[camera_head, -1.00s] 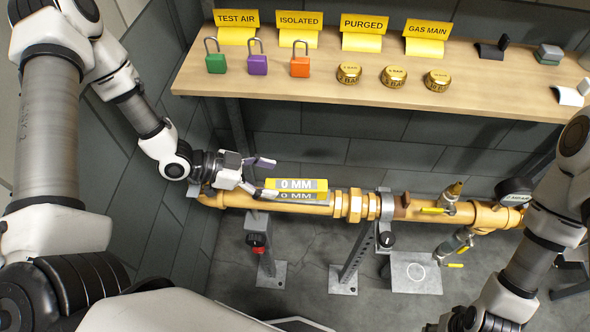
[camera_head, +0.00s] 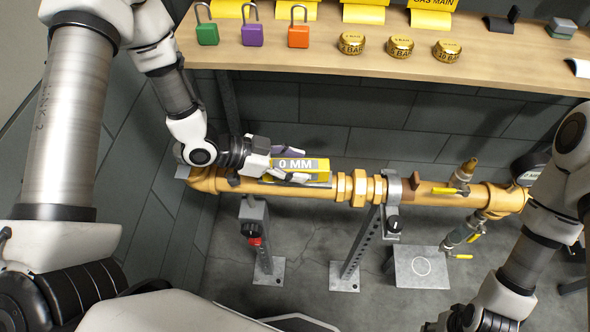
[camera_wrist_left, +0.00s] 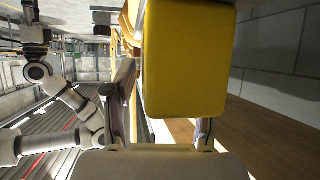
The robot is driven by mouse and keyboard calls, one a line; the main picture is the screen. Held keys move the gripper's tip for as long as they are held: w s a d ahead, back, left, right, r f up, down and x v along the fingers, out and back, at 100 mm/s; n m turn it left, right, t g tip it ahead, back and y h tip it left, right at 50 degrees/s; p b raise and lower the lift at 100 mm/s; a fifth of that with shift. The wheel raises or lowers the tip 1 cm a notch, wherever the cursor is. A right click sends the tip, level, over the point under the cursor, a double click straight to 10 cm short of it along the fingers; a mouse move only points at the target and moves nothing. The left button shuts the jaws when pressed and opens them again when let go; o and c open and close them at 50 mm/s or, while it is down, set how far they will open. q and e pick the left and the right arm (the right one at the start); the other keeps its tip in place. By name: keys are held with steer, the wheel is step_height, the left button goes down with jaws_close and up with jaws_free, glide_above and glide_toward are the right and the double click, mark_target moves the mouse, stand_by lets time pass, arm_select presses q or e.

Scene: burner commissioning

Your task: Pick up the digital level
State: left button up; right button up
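My left gripper (camera_head: 299,164) reaches in from the left with one finger behind the level and one in front. In the left wrist view the level's yellow end (camera_wrist_left: 186,60) fills the middle. The left-hand finger (camera_wrist_left: 120,100) stands slightly apart from it; the other finger (camera_wrist_left: 205,132) is partly hidden behind it. My right gripper (camera_head: 460,320) is low at the bottom edge, its fingers unclear.
A wooden shelf (camera_head: 390,75) above the pipe carries green, purple and orange padlocks, brass caps and yellow signs. Pipe stands (camera_head: 258,235) are below. A yellow-handled valve (camera_head: 445,190) and a gauge (camera_head: 528,168) sit to the right.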

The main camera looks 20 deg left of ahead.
arm_select(q)
jaws_close()
steer(key=shift+r, duration=0.1)
